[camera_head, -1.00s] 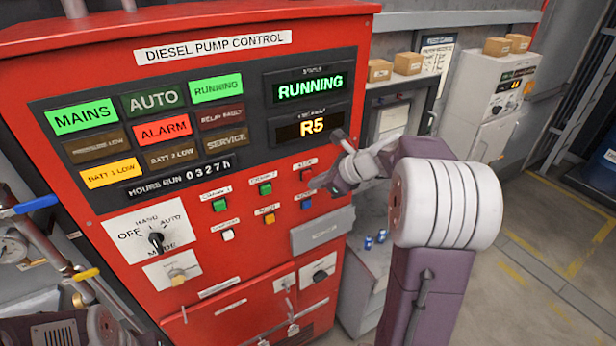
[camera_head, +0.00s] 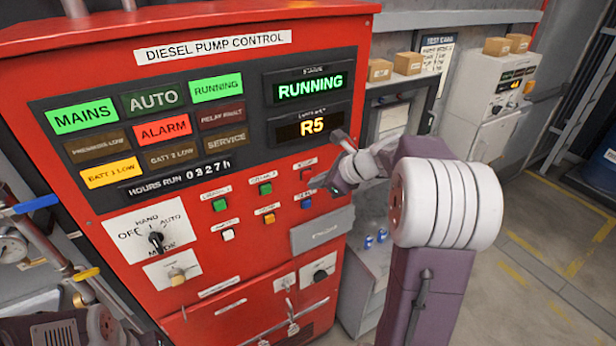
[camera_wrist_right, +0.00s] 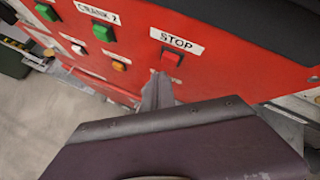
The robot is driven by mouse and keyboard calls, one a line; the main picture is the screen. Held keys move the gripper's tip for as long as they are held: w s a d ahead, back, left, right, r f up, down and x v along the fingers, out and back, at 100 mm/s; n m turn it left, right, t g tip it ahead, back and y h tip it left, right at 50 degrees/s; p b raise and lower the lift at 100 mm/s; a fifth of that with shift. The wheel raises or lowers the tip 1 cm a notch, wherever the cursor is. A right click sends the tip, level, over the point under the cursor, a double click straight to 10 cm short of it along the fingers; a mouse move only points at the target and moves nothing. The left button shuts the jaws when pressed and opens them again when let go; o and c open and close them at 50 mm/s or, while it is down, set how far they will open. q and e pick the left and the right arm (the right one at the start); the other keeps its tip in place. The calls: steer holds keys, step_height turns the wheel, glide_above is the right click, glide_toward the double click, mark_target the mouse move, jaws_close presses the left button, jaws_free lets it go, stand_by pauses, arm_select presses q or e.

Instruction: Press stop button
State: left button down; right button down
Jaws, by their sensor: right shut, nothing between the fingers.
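The stop button (camera_wrist_right: 171,59) is a small red square under a white STOP label (camera_wrist_right: 177,40) in the right wrist view. In the head view it is the red button (camera_head: 306,175) at the right end of the upper button row on the red diesel pump panel (camera_head: 240,180). My right gripper (camera_wrist_right: 159,82) is shut and empty. Its tips are just below the stop button in the wrist view; I cannot tell whether they touch the panel. In the head view my right arm reaches in from the right. My left gripper is not in view.
Green (camera_head: 265,189), white (camera_head: 228,235), amber (camera_head: 269,219) and blue (camera_head: 306,202) buttons sit close by. The mode knob (camera_head: 156,239) is at lower left. The display reads RUNNING (camera_head: 310,86). A grey box (camera_head: 322,231) juts out below the buttons. Pipes stand at far left.

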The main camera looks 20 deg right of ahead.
steer(key=shift+w, duration=0.15)
stand_by(0.5)
steer(key=shift+w, duration=0.3)
